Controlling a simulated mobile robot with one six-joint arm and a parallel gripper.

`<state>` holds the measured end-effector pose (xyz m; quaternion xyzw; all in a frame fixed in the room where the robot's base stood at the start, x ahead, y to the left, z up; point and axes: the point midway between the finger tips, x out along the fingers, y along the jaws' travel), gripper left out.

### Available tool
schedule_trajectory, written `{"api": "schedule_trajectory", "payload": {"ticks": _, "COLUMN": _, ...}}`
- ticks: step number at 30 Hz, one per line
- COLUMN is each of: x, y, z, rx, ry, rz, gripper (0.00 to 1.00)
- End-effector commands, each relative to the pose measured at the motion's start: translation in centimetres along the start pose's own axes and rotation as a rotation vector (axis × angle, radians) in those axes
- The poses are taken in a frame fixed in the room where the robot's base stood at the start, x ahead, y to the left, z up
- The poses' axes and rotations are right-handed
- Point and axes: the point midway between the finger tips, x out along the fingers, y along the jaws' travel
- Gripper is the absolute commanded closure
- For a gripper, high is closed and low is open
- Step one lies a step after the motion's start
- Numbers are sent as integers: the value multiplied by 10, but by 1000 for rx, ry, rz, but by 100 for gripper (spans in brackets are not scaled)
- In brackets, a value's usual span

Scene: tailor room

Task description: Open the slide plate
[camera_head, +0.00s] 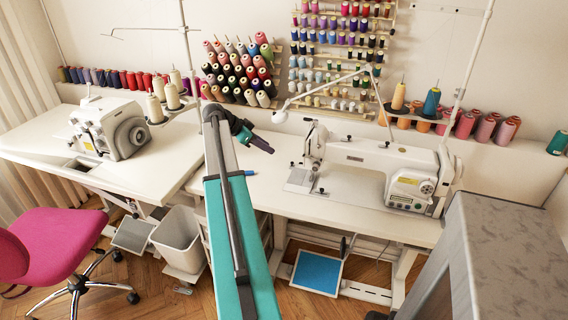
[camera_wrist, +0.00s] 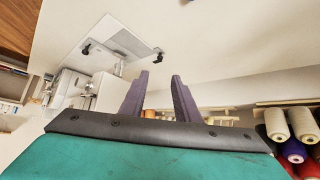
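The white sewing machine (camera_head: 385,165) stands on the right-hand table, its needle head at its left end. The slide plate (camera_head: 299,178) is a pale metal plate in the machine bed, left of and below the needle head. In the wrist view the slide plate (camera_wrist: 131,42) lies flat at upper left, near two small dark parts; its exact edges are hard to tell. My gripper (camera_head: 266,148) is above the table, left of the machine and apart from the plate. In the wrist view my gripper (camera_wrist: 162,82) has its two purple fingers spread with nothing between them.
A thin lamp arm (camera_head: 325,87) reaches over the machine. Thread cones (camera_head: 238,72) hang on the wall behind my arm. An overlocker (camera_head: 108,128) stands on the left table (camera_head: 150,178). A grey cabinet (camera_head: 515,255) is at front right.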

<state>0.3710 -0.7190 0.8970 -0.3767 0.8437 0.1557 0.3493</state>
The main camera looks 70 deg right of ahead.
Motion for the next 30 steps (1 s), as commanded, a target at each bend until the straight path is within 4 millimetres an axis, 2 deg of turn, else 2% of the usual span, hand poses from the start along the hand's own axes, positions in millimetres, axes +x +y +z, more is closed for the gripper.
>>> {"api": "schedule_trajectory", "payload": {"ticks": 14, "x": 6, "y": 0, "z": -1, "rx": -1, "ry": 0, "rz": 1, "gripper": 71}}
{"api": "schedule_trajectory", "payload": {"ticks": 20, "x": 24, "y": 1, "z": -1, "rx": -1, "ry": -1, "rz": 2, "gripper": 71}}
{"api": "schedule_trajectory", "payload": {"ticks": 30, "x": 72, "y": 0, "z": -1, "rx": -1, "ry": -1, "rz": 2, "gripper": 71}}
